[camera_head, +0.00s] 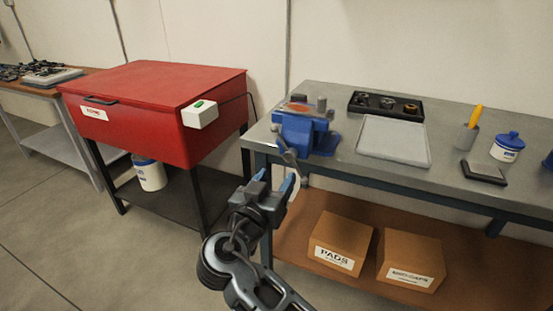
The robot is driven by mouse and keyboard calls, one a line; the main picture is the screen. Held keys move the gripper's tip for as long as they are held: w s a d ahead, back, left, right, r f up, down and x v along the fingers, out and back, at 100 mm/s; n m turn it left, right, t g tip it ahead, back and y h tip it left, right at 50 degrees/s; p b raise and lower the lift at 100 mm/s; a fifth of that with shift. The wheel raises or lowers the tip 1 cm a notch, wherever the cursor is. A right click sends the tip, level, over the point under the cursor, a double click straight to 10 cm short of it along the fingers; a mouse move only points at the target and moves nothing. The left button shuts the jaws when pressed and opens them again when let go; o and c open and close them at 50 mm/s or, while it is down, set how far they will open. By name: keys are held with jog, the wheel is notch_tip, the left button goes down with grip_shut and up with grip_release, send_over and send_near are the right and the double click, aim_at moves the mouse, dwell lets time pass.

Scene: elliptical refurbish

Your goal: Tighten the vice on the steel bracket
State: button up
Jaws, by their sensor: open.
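A blue vice (306,130) is mounted at the left front corner of the grey workbench (350,170). A reddish-brown flat piece with a grey part beside it shows at the top of its jaws; I cannot tell whether this is the steel bracket. The vice's grey handle (291,160) hangs at its front, tilted down. My gripper (275,178) is just in front of and below the vice, near the lower end of the handle. Its blue-tipped fingers are apart. Nothing shows clearly between them, and I cannot tell whether they touch the handle.
A red lidded cabinet (150,105) with a white switch box (200,113) stands left of the bench. Cardboard boxes (338,235) sit on the lower shelf.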

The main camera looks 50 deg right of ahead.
aim_at(288, 158)
jog(key=shift+r+p+x, duration=0.2)
jog(key=shift+p+x, duration=0.2)
jog(key=shift+x, duration=1.65)
jog(key=shift+r+p+x, duration=0.15)
jog(key=shift+p+x, duration=0.25)
jog(key=shift+x, duration=1.6)
jog(key=shift+w+a, duration=0.1)
grip_shut()
